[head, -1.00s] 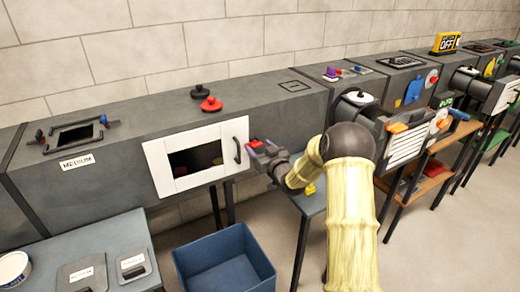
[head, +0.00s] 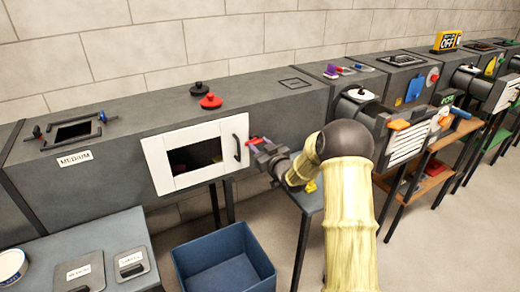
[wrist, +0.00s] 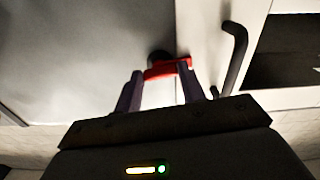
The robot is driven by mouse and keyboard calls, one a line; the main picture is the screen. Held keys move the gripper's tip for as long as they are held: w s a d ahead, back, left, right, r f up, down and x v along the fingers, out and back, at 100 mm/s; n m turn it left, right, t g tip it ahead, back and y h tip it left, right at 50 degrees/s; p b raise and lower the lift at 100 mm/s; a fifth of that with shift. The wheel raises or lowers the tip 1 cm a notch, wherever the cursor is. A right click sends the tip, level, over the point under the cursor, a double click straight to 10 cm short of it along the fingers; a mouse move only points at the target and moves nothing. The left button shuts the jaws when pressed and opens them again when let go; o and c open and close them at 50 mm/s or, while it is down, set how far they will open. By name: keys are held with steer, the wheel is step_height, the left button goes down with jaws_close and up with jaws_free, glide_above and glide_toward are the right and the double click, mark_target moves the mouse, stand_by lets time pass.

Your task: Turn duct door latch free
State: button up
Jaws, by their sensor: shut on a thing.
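The white duct door (head: 160,165) is on the front of the long grey duct, with a dark window and a black handle (head: 237,147) at its right side. The handle also shows in the wrist view (wrist: 236,55). A red latch (wrist: 168,69) on a dark round pivot sits on the duct face beside the handle. In the wrist view my gripper (wrist: 160,80) has its two purple fingers on either side of the latch, shut on it. In the head view my gripper (head: 257,146) is just right of the door and hides most of the latch.
A blue bin (head: 225,262) stands on the floor below the door. A red knob (head: 211,101) and a black knob lie on the duct top. A grey table (head: 100,250) is at the lower left. A louvred vent unit (head: 405,143) is to the right of my arm.

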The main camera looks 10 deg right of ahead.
steer(key=n+b, duration=1.6)
steer(key=b, duration=0.1)
steer(key=shift+f, duration=0.15)
steer(key=shift+n, duration=0.3)
steer(key=o, duration=1)
steer(key=p+v, duration=0.2)
steer(key=v, duration=1.5)
steer(key=shift+s, duration=0.25)
